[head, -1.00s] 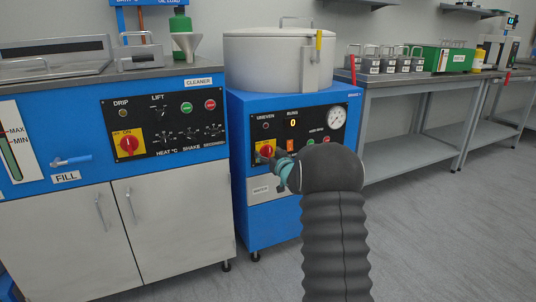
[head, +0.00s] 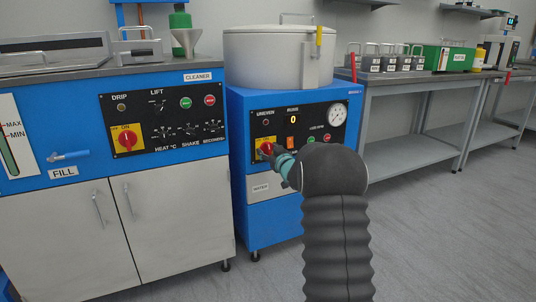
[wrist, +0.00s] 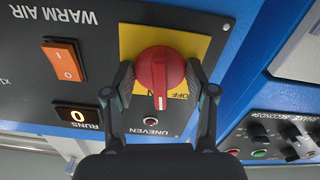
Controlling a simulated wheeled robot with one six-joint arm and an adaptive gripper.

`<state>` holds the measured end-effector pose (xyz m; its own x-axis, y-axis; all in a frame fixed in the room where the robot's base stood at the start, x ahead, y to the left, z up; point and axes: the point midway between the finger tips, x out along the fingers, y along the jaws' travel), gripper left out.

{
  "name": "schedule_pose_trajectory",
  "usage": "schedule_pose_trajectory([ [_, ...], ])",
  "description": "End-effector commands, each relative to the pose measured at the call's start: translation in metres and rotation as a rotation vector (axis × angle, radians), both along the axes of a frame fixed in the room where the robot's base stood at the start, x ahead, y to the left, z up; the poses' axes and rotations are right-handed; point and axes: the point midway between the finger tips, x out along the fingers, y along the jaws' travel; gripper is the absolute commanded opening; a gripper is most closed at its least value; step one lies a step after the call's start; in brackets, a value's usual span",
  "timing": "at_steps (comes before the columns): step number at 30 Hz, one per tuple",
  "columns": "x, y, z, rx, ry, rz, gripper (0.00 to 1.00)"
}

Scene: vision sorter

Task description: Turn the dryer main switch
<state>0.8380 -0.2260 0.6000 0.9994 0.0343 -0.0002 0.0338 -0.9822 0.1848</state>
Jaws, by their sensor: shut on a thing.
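The dryer main switch (head: 266,149) is a red knob on a yellow plate at the left of the dryer's black panel. In the wrist view the red knob (wrist: 160,72) sits between the two fingers of my gripper (wrist: 161,77), one on each side. My gripper is shut on the knob. The knob's white mark points down in that picture, with OFF lettering beside it; the other lettering is partly hidden. In the head view my wrist hides part of the panel, and the fingertips are hard to make out.
The dryer (head: 240,118) is a blue cabinet with a grey drum on top. An orange rocker switch (wrist: 64,62) is close beside the knob. The cleaner (head: 60,122), with its own red switch (head: 127,140), stands left. A grey bench (head: 400,84) stands right. Floor in front is clear.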

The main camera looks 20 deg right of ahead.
Motion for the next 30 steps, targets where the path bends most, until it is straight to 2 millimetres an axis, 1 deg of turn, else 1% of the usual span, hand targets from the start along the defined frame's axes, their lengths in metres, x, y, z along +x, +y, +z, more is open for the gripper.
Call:
schedule_pose_trajectory([
  [4,0.0,-0.0002,-0.0022,-0.044,-0.002,-0.001,0.25],
  [18,0.0,-0.0002,-0.0001,-0.594,-0.019,0.0,0.25],
  [21,0.0,-0.0002,-0.0001,-0.677,-0.022,0.0,0.25],
  [24,0.0,-0.0002,-0.0001,-0.719,-0.024,0.0,0.25],
  [30,0.0,-0.0002,-0.0002,-0.724,-0.024,0.0,0.25],
])
